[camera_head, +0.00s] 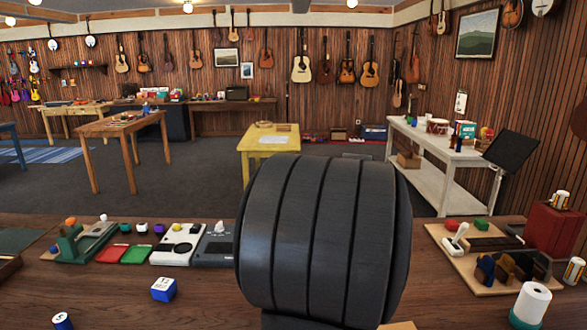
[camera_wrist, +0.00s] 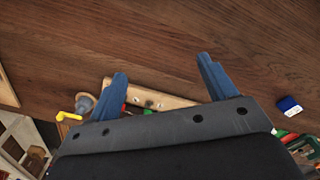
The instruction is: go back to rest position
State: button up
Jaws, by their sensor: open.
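My gripper (camera_wrist: 165,85) shows in the wrist view with its two blue fingers spread wide apart. Nothing is between the fingertips except a view of the brown wooden table (camera_wrist: 170,40) below. In the head view a large dark ribbed part of my own arm fills the middle and hides the table behind it. The gripper itself does not show in the head view.
On the table's left are a blue-and-white block (camera_head: 164,289), a green tray (camera_head: 136,254), a red tray (camera_head: 110,252) and a grey device (camera_head: 214,249). On the right are a wooden board (camera_head: 478,283), a red box (camera_head: 553,229) and a white roll (camera_head: 531,302).

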jog(key=s+a+n, duration=0.1)
jog(key=a, duration=0.5)
jog(key=shift+s+a+f+n, duration=0.15)
jog(key=shift+s+f+n, duration=0.15)
jog(key=shift+n, duration=0.1)
